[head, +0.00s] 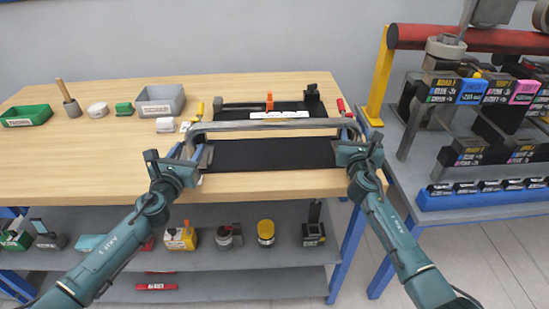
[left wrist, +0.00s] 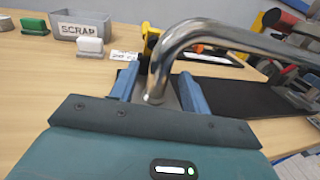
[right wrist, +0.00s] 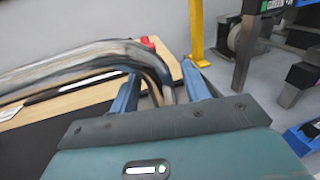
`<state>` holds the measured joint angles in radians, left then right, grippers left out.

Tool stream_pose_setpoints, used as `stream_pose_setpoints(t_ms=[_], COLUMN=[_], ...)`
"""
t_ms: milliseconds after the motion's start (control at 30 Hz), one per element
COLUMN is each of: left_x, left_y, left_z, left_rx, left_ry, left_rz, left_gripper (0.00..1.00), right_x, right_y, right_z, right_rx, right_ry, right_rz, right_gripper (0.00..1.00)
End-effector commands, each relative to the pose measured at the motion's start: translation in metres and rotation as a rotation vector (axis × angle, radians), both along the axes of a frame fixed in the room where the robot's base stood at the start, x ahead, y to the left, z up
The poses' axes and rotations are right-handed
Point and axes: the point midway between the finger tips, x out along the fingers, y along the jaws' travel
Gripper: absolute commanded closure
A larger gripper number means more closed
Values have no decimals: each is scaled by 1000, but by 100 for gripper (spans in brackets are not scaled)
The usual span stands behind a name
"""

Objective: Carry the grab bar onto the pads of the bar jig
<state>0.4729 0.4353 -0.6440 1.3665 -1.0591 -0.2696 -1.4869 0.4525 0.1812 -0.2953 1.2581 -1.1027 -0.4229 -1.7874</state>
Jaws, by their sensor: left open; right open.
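The grab bar (head: 270,124) is a shiny metal tube with both ends bent down, spanning left to right over a black mat (head: 270,155). My left gripper (head: 187,151) is open, its blue fingers on either side of the bar's left end, which also shows in the left wrist view (left wrist: 160,75). My right gripper (head: 358,136) is open around the bar's right end, seen in the right wrist view (right wrist: 155,68). Finger contact is unclear. The black board with an orange clamp behind the bar, apparently the bar jig (head: 235,109), has its pads not clearly visible.
A grey scrap bin (head: 160,100), green tray (head: 27,116), mallet (head: 68,98) and small blocks stand on the wooden table (head: 90,165) at left. A yellow post (head: 379,75) and a rack of black parts (head: 485,150) stand at right. The table's front left is clear.

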Motion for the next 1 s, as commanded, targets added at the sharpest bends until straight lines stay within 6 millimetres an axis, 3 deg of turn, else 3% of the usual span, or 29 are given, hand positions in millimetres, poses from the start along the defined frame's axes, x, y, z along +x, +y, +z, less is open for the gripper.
stream_pose_setpoints(t_ms=[200,433,733,1000], left_x=[-46,-80,-90,-89], left_y=[10,16,18,18], left_z=[-2,-1,0,0], left_rx=[3,0,-1,-1], left_ry=[3,2,0,0], left_rz=[-1,-2,0,0], left_gripper=[53,53,53,53], right_x=[0,0,-13,-63], right_y=[0,0,2,12], right_z=[0,0,-1,-1], right_rx=[0,0,-1,-1], right_ry=[0,0,0,0], right_rz=[0,0,0,2], right_gripper=[53,53,53,53])
